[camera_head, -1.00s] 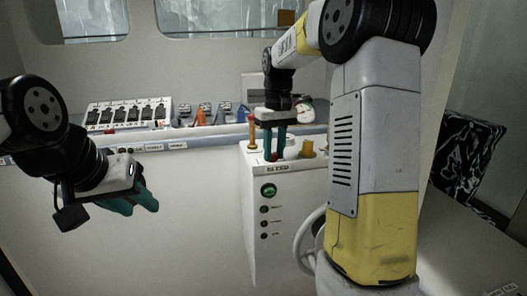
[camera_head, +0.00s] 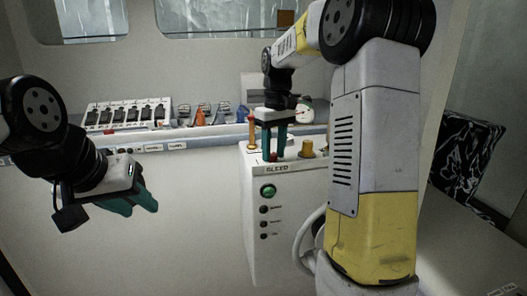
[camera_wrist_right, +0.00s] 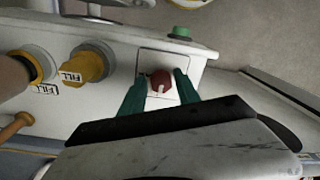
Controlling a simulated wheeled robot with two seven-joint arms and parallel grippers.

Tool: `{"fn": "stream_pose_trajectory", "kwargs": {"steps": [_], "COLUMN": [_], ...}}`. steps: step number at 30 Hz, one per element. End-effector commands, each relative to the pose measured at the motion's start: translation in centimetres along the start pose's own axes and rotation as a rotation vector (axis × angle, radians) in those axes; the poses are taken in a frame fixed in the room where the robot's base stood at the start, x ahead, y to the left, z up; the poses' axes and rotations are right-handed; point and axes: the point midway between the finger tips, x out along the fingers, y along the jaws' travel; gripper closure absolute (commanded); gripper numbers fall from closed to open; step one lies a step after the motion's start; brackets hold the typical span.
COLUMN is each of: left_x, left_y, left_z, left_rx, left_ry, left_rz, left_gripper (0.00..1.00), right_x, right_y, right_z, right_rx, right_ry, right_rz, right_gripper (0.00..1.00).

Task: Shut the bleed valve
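The bleed valve's red knob (camera_wrist_right: 161,81), with a white mark on it, sits on a pale square plate on top of the white console (camera_head: 254,215). It also shows in the head view (camera_head: 273,156), low between my right fingers. My right gripper (camera_head: 275,155) points down over the console. In the right wrist view its teal fingertips (camera_wrist_right: 160,80) stand on either side of the knob with small gaps, so it is open. Whether the tips reach down to the knob's height is unclear. My left gripper (camera_head: 143,203) hangs at the left, away from the console; its finger gap is unclear.
A yellow cap (camera_head: 307,148) and an orange handle (camera_head: 252,131) stand close to the knob. A green button (camera_head: 268,191) is on the console front under the BLEED label. A switch panel (camera_head: 127,114) is on the back shelf. My right arm hides the console's right side.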

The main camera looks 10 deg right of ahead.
Motion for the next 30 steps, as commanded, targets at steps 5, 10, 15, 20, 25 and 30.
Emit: {"fn": "stream_pose_trajectory", "kwargs": {"steps": [5,10,15,20,25,30], "left_x": [0.0,0.0,0.0,0.0,0.0,0.0], "left_y": [0.0,0.0,0.0,0.0,0.0,0.0], "left_z": [0.0,0.0,0.0,0.0,0.0,0.0], "left_rx": [0.000,0.000,0.000,0.000,0.000,0.000], "left_ry": [0.000,0.000,0.000,0.000,0.000,0.000], "left_rz": [0.000,0.000,0.000,0.000,0.000,0.000], "left_gripper": [0.64,0.64,0.64,0.64,0.64,0.64], "right_x": [0.1,0.0,-1.6,-4.4,-6.8,-7.7], "right_y": [0.0,-0.1,0.0,0.0,0.0,0.0], "right_z": [0.1,0.1,0.0,-0.1,-0.1,0.0], "right_rx": [0.000,0.001,0.001,0.000,0.000,0.000], "right_ry": [-0.003,-0.003,0.000,0.000,-0.001,-0.002], "right_rz": [-0.001,-0.002,-0.001,0.000,-0.001,-0.001], "right_gripper": [0.51,0.51,0.51,0.51,0.51,0.51]}}
